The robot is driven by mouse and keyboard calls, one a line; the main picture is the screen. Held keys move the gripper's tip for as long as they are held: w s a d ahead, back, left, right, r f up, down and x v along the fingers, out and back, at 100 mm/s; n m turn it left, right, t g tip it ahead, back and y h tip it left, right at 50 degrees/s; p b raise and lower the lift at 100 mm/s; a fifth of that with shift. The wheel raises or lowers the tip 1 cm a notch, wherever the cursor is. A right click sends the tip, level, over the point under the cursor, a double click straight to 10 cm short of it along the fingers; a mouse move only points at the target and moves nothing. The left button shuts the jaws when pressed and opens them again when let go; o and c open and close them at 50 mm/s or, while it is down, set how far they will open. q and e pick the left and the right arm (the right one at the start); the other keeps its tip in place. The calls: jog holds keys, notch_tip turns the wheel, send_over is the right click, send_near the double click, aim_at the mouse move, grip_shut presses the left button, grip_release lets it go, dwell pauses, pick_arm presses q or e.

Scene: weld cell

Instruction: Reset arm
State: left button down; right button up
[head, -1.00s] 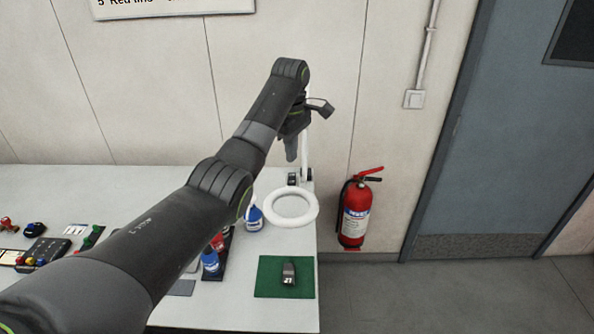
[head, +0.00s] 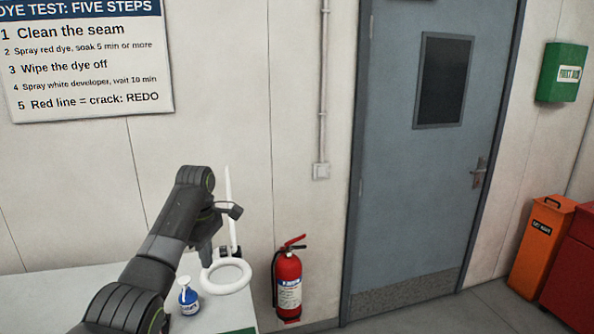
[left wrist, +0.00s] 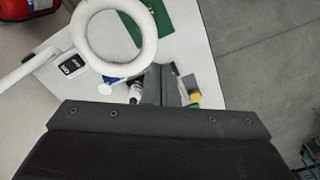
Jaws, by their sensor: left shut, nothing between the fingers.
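My left arm comes in from the lower left of the head view and bends down at the wrist. Its gripper (head: 206,258) hangs over the back right part of the table, shut and empty. In the picture it lies just left of the white ring lamp (head: 241,283) and partly in line with its rim. I cannot tell whether they touch. In the left wrist view the shut fingers (left wrist: 159,84) point over the table, below the ring lamp (left wrist: 82,31). My right gripper is in neither view.
A blue-labelled bottle (head: 188,302) stands on the white table (head: 62,287) near the arm. A green mat (left wrist: 150,18) lies beyond the ring. A red fire extinguisher (head: 288,285) is by the wall, right of the table. Open floor (head: 480,308) lies before the grey door (head: 420,190).

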pick_arm(q)
jog(key=s+a+f+m+t, duration=0.1)
jog(key=s+a+f+m, duration=0.25)
jog(key=s+f, duration=0.7)
jog(key=s+a+f+m+t, duration=0.15)
jog(key=s+f+m, duration=0.25)
jog(key=s+f, duration=0.7)
jog(key=s+a+m+t+y, duration=0.15)
jog(key=s+m, duration=0.25)
jog(key=s, duration=0.9)
jog(key=s+a+m, duration=0.3)
jog(key=s, duration=1)
notch_tip(320, 180, down, 35)
jog(key=a+g+b, duration=0.1)
jog(key=g+b, duration=0.1)
jog(key=b, duration=0.6)
jog(key=s+f+b, duration=0.3)
jog(key=s+f, duration=0.4)
jog(key=f, duration=0.3)
jog(key=s+d+f+b, duration=0.1)
jog(key=s+f+b, duration=0.2)
jog(key=s+f, duration=0.5)
notch_tip(320, 180, down, 3)
jog(key=shift+d+f+g+b, duration=0.1)
jog(key=shift+d+g+b, duration=0.05)
jog(key=shift+g+b, duration=0.2)
